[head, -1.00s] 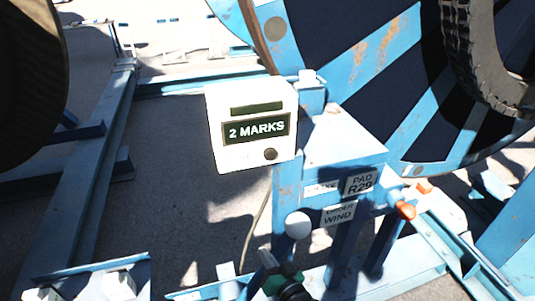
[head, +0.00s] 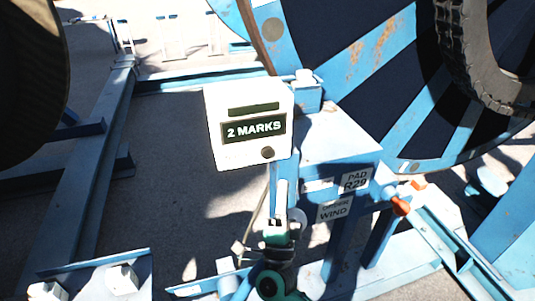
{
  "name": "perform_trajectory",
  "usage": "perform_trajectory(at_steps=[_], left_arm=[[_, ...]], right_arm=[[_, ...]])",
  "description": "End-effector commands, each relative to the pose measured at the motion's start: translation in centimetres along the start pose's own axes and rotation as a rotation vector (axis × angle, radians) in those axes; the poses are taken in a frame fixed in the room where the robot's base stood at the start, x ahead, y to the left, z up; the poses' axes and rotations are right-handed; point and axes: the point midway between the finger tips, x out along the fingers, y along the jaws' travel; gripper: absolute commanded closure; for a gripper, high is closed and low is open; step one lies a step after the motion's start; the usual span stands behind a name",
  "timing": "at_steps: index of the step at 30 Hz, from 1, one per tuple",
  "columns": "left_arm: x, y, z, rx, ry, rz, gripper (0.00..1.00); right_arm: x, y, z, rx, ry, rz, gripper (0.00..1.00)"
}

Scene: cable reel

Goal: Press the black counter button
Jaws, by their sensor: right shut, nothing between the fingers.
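The white counter box (head: 220,140) stands at the centre in front of the blue frame, its display reading "2 MARKS". The round black counter button (head: 267,153) is at the lower right of its face and is fully visible. My right gripper (head: 281,184) is shut and empty. My left gripper is not in view.
A large blue and black reel (head: 360,60) with a black tyre (head: 468,70) fills the upper right. A blue stand (head: 335,140) with labels and an orange-tipped lever (head: 400,206) is right of my gripper. Blue rails (head: 85,180) run at left. Open ground lies left of the box.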

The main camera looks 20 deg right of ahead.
Motion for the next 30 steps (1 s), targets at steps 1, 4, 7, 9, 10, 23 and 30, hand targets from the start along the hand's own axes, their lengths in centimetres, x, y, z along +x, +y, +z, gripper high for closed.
perform_trajectory(at_steps=[1,4,7,9,10,23,30], left_arm=[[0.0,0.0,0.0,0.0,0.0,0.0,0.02],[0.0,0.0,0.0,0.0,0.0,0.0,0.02],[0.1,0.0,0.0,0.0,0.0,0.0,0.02],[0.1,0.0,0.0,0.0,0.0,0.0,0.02],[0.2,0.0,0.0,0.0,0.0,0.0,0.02],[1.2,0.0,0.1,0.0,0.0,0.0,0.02],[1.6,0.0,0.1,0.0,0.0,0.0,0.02]], right_arm=[[0.0,0.0,0.0,-0.001,-0.001,0.0,1.0],[0.0,0.0,0.0,-0.001,-0.001,0.0,1.0],[0.2,0.2,0.2,-0.002,-0.001,0.0,1.0],[0.6,0.5,0.5,-0.002,-0.002,0.0,1.0],[0.8,0.7,0.7,-0.002,-0.002,0.0,1.0],[4.8,3.7,3.6,-0.002,-0.002,0.0,1.0],[5.9,4.5,4.4,-0.002,-0.002,0.0,1.0]])
